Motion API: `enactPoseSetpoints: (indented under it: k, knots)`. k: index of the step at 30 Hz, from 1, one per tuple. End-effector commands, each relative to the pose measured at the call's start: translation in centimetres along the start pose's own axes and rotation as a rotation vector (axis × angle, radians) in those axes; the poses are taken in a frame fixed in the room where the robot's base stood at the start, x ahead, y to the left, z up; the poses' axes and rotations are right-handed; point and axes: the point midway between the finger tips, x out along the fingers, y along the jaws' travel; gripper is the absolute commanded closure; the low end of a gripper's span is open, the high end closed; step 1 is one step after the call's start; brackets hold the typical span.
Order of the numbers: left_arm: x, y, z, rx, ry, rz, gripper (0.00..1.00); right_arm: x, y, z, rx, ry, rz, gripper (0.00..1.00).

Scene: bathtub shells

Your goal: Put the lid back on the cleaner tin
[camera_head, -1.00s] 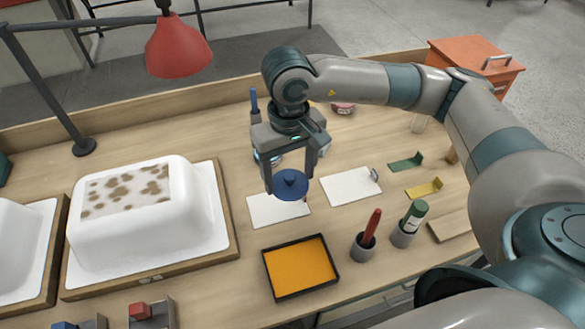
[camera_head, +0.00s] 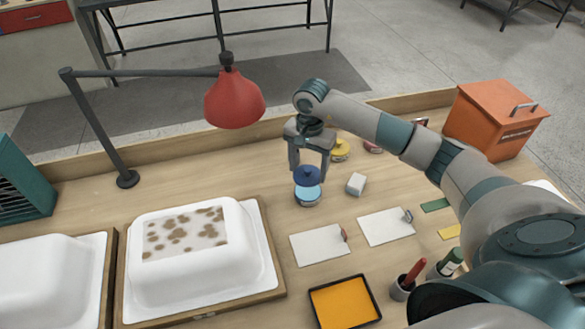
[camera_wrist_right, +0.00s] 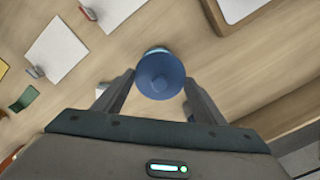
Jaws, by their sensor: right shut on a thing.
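The dark blue lid (camera_head: 307,177) is held between the fingers of my right gripper (camera_head: 309,171), which is shut on it. In the head view the lid is just above the cleaner tin (camera_head: 308,194), whose light blue top shows below it. In the right wrist view the lid (camera_wrist_right: 161,75) lies between the fingertips and hides most of the tin; only a light blue sliver shows at its far edge. I cannot tell whether lid and tin touch. My left gripper is not in view.
A small white block (camera_head: 356,184) stands right of the tin. A yellow tin (camera_head: 340,149) is behind. The red lamp (camera_head: 234,100) hangs left of my gripper. A white tub shell (camera_head: 190,265) is at left, white cards (camera_head: 320,245) in front.

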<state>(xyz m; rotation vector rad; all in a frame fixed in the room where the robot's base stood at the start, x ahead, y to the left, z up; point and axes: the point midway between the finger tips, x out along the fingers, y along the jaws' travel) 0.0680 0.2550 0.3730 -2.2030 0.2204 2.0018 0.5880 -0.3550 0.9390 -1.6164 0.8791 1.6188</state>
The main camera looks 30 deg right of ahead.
Motion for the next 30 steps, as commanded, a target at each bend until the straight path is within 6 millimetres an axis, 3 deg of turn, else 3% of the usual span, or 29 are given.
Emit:
enactPoseSetpoints:
  k: [19, 30]
  knots:
    - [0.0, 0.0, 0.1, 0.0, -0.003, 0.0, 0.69, 0.6, 0.3, -0.6, 0.025, 0.001, 0.003, 0.57]
    - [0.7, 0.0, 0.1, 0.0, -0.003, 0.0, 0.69, 2.9, 0.3, -0.5, 0.024, 0.001, 0.005, 0.57]
